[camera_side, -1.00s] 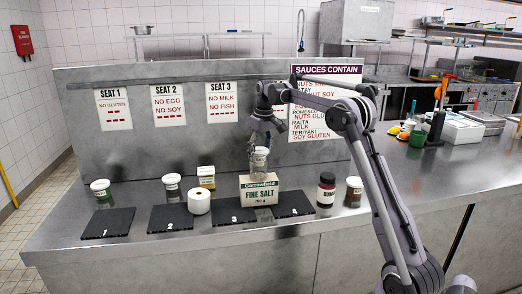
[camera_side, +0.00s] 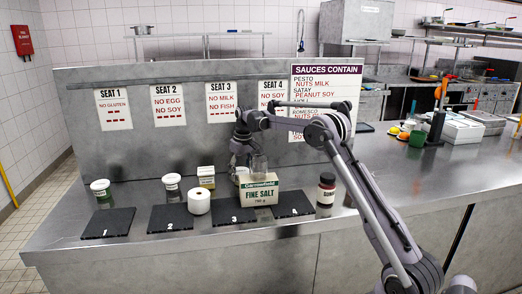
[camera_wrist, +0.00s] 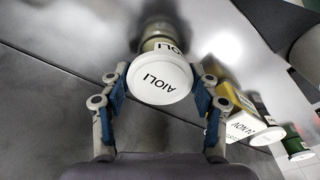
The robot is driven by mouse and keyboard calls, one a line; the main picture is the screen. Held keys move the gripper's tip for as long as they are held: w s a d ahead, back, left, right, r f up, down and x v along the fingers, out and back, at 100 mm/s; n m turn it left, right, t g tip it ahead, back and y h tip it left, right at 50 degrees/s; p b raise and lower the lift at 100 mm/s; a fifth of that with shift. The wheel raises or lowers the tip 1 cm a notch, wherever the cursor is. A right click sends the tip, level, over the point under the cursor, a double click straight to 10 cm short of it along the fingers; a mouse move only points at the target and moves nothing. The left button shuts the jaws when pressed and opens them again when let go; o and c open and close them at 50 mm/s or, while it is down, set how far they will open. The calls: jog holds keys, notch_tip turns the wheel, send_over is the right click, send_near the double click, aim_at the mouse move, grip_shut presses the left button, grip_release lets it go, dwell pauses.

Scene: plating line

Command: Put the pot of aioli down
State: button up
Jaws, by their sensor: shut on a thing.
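In the side view my gripper (camera_side: 245,166) points down behind the salt box, beyond the slate marked 3. The pot (camera_side: 240,178) shows there only in part, left of the box's top. Its base is hidden, so I cannot tell whether it touches the counter.
The salt box (camera_side: 260,192) stands directly in front of the pot. Numbered slates, including slate 3 (camera_side: 232,215), line the front. A dark bottle (camera_side: 326,190) stands right.

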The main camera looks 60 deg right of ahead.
aim_at(243, 171)
jog(key=shift+f, duration=0.15)
jog(key=o, duration=1.2)
notch_tip(243, 171, up, 12)
jog(key=s, duration=0.1)
jog(key=s+a+r+t, duration=0.1)
jog(key=s+a+r, duration=0.35)
jog(key=a, duration=0.55)
jog(key=s+a+n+t, duration=0.1)
jog(key=s+a+t, duration=0.1)
jog(key=s+a, duration=0.55)
jog(key=s+a+f+t, duration=0.1)
jog(key=s+a+f, duration=0.2)
jog(key=s, duration=0.2)
jog(key=s+a+f+t, duration=0.1)
jog(key=s+a+f, duration=0.3)
jog(key=s, duration=0.1)
jog(key=s+a+f+n, duration=0.1)
jog(key=s+a+f, duration=0.2)
jog(key=s, duration=0.2)
jog(key=shift+s+a+f+t, duration=0.2)
jog(key=shift+s+t, duration=0.2)
